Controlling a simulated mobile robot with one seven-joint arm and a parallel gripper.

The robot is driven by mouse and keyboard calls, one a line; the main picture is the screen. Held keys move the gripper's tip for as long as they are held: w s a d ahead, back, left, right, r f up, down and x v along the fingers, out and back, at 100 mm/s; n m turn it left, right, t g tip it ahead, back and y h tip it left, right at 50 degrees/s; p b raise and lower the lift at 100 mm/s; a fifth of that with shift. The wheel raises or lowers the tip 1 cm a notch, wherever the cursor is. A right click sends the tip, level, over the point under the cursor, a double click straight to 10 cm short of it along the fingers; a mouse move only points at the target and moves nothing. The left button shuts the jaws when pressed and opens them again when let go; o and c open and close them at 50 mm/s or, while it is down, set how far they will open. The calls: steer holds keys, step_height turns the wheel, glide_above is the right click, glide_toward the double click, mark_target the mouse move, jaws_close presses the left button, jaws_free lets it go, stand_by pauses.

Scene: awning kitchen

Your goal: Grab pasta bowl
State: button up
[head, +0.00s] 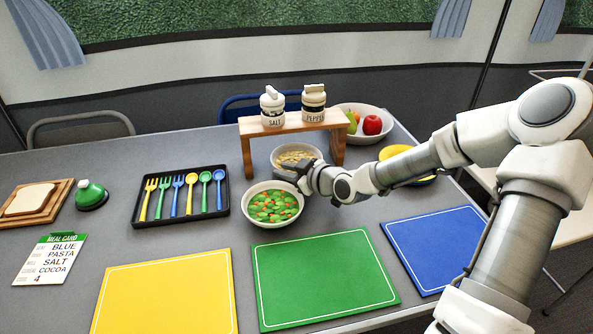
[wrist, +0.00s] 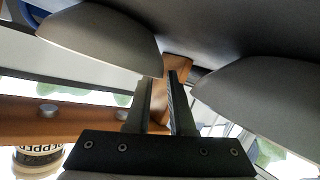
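The pasta bowl (head: 297,164) is white with pale yellow pasta. It stands on the table under the front of the wooden stand. My gripper (head: 284,172) is beside its near rim, above the space between it and a white bowl of green and orange pieces (head: 268,221). In the wrist view my gripper (wrist: 160,92) shows two dark fingers apart, with an empty gap. Two shaded rounded shapes flank the fingers. The left one (wrist: 100,38) looks like the pasta bowl, and the right one (wrist: 262,95) like the other bowl. I cannot tell whether the gripper touches either.
The wooden stand (head: 247,130) bears salt (head: 272,107) and pepper (head: 313,103) shakers just behind. A fruit bowl (head: 345,110) and a yellow dish (head: 392,152) lie to the right. A black utensil tray (head: 138,218) is left. Yellow, green (head: 325,282) and blue (head: 440,245) mats are bare.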

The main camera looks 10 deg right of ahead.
steer(key=shift+w+a+f, duration=0.2)
steer(key=shift+w+a, duration=0.05)
steer(key=shift+w, duration=0.2)
jaws_close()
stand_by(1.1)
